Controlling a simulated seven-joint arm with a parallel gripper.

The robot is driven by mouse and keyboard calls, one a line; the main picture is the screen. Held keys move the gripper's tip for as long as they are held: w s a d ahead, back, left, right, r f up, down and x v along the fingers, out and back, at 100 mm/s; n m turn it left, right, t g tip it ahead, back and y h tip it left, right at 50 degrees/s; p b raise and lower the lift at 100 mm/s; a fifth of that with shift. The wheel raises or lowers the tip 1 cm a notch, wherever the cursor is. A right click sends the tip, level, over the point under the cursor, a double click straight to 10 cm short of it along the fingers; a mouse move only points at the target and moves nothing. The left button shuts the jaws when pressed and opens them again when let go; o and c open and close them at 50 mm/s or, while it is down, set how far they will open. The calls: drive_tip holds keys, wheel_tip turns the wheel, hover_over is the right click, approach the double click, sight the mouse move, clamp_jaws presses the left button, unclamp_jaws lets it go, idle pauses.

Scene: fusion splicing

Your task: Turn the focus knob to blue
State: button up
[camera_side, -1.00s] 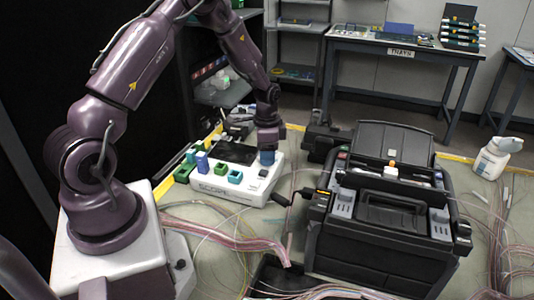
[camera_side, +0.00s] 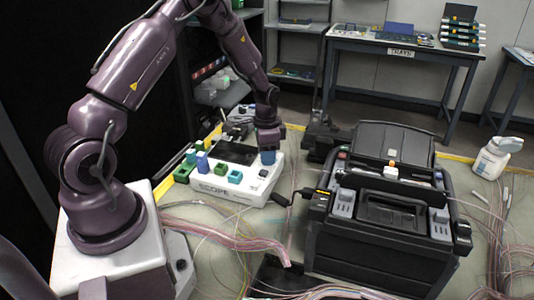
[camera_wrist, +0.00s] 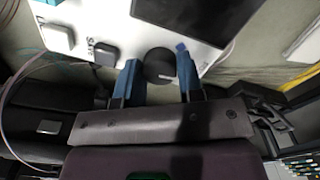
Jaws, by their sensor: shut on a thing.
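The focus knob (camera_wrist: 157,64) is a round black dial with a short white pointer line, on a white panel in the wrist view. The line lies on its lower right side. My gripper (camera_wrist: 160,68) has its two blue fingers on either side of the knob, shut on it. A small blue patch (camera_wrist: 182,46) shows by the right fingertip; I cannot tell whether it is a mark on the panel or part of the finger. In the side view my gripper (camera_side: 268,157) is down at the right part of the white SCOPE box (camera_side: 222,196), and it hides the knob.
The box has a dark screen (camera_side: 234,153), which also shows in the wrist view (camera_wrist: 190,12). A black switch (camera_wrist: 104,53) and a white one (camera_wrist: 57,39) are left of the knob. Several green and blue blocks stand left on the box. A black case (camera_side: 385,240) stands right.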

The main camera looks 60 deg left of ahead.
drive_tip(key=n, duration=1)
drive_tip(key=shift+s+t, duration=0.1)
drive_tip(key=shift+t, duration=0.3)
drive_tip(key=shift+n, duration=0.3)
drive_tip(key=o, duration=0.7)
drive_tip(key=shift+c, duration=0.2)
wheel_tip(320, 180, up, 13)
drive_tip(key=shift+s+a, duration=0.15)
drive_tip(key=shift+s, duration=0.25)
